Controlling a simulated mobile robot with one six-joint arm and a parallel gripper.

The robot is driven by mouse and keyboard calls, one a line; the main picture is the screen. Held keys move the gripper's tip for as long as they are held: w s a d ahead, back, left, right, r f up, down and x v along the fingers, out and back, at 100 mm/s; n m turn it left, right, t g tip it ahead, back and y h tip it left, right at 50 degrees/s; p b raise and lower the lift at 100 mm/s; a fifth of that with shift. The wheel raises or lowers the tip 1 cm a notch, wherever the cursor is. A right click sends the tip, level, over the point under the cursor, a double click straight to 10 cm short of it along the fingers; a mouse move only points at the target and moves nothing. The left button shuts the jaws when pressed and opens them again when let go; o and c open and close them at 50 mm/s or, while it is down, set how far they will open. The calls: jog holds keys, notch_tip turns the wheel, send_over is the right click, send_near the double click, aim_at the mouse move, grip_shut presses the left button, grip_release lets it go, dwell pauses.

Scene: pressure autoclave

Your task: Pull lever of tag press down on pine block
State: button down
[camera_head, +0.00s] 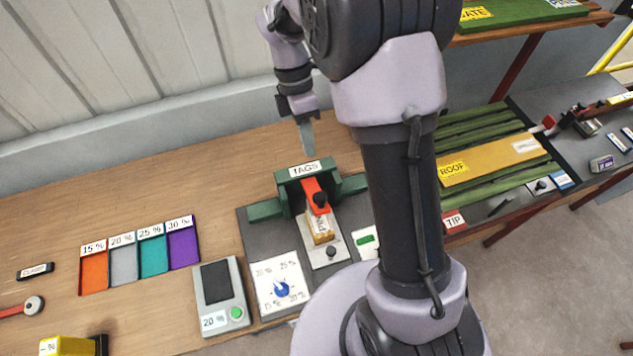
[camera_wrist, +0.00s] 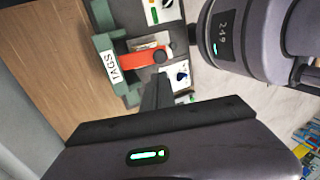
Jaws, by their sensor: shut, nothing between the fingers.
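The tag press is a green frame (camera_head: 290,186) labelled TAGS on a dark grey base. Its red lever (camera_head: 313,187) juts forward from the frame and ends in a black knob (camera_head: 320,199). The pine block (camera_head: 321,232) sits on the press's light plate, partly below the lever's end. My gripper (camera_head: 307,147) is shut and empty, above and behind the press, apart from the lever. The wrist view shows its closed fingers (camera_wrist: 158,88) beside the red lever (camera_wrist: 140,59) and the TAGS frame (camera_wrist: 108,65). Most of the block is hidden there.
A dial panel (camera_head: 281,286) and a scale-like device (camera_head: 220,296) stand left of the press. Coloured trays (camera_head: 140,260) marked with percentages lie further left. My arm hides much of the bench right of the press. A ROOF board (camera_head: 490,163) lies at the right.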

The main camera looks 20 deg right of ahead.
aim_at(318, 196)
jog(key=b+x, duration=0.2)
jog(key=x, duration=1)
jog(key=shift+s+d+f, duration=0.1)
jog(key=shift+s+f, duration=0.05)
jog(key=shift+f, duration=0.2)
jog(key=shift+b, duration=0.35)
